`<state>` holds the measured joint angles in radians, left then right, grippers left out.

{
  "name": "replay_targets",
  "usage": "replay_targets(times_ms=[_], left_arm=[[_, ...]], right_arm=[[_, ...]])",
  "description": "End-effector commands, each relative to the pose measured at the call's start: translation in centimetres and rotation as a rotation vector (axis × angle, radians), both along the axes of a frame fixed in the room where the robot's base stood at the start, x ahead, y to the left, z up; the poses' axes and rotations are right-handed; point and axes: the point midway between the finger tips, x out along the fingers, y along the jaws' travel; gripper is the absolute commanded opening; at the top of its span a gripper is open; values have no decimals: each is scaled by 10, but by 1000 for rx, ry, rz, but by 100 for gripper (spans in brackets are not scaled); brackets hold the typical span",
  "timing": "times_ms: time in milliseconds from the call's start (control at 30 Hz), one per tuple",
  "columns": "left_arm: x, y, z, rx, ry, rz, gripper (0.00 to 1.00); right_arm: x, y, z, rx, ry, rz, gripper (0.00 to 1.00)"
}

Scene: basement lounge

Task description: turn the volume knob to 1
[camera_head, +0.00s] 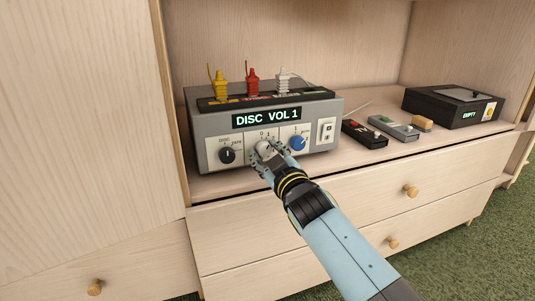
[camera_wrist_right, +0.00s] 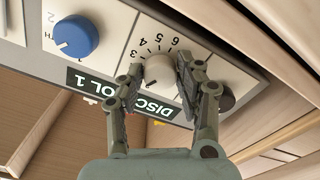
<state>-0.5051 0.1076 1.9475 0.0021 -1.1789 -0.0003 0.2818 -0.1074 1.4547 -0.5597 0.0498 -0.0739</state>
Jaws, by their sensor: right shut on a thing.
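The pale volume knob (camera_head: 264,148) is the middle knob on the front of a grey amplifier (camera_head: 203,153). My right gripper (camera_head: 262,155) is shut on the knob, one finger on each side, as the right wrist view (camera_wrist_right: 164,76) shows. The display (camera_head: 267,117) reads "DISC VOL 1". My left gripper is not in view.
A black knob (camera_head: 227,155) and a blue knob (camera_head: 298,143) flank the volume knob closely. A white switch (camera_head: 327,131) is further right. Yellow, red and white plugs (camera_head: 252,83) stand on top. Small devices (camera_head: 393,127) and a black box (camera_head: 452,104) sit on the shelf at right.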

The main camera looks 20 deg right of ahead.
Motion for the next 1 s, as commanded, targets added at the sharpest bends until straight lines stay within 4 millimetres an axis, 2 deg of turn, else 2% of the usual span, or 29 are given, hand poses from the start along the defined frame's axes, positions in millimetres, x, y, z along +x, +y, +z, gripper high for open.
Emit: replay_targets(times_ms=[133, 167, 333, 733, 867, 1000], left_arm=[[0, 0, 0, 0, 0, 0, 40], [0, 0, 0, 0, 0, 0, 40], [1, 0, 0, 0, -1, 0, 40], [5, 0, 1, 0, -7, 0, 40], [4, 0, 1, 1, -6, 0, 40], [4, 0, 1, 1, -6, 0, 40]], right_arm=[[-1, 1, -2, 2, 4, 0, 3], [-1, 1, -2, 2, 4, 0, 37], [-1, 0, -2, 2, 3, 1, 58], [-6, 0, -1, 2, 1, 0, 58], [-19, 0, -2, 1, 2, 0, 58], [-43, -1, -2, 1, 3, -1, 58]])
